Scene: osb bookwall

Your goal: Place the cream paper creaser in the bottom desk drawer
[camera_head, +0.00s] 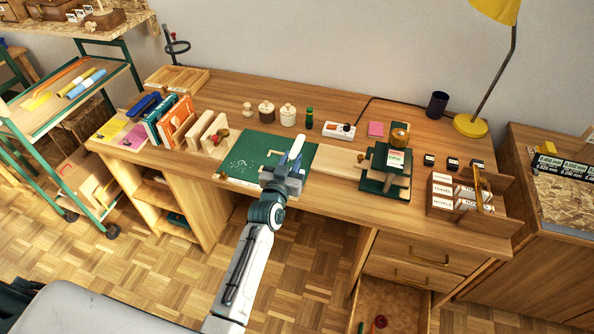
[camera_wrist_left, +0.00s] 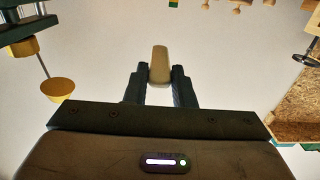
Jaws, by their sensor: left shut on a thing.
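The cream paper creaser (camera_head: 296,148) is a pale, rounded bar that points up from my left gripper (camera_head: 289,166). My left gripper is shut on it, above the front of the green cutting mat (camera_head: 246,157). In the left wrist view, the creaser (camera_wrist_left: 159,65) sits between the two dark fingers (camera_wrist_left: 159,82). The bottom desk drawer (camera_head: 393,302) is pulled open at the lower right, below and to the right of the gripper. A red round thing lies in it, and its front is cut off by the frame. My right gripper is not in view.
A wooden organizer (camera_head: 466,205) stands at the desk's right front, above the drawers. A green press-like device (camera_head: 385,175) stands left of it. Books (camera_head: 172,118) stand on the left. The closed drawers (camera_head: 427,252) with brass handles are above the open one. Parquet floor is free in front.

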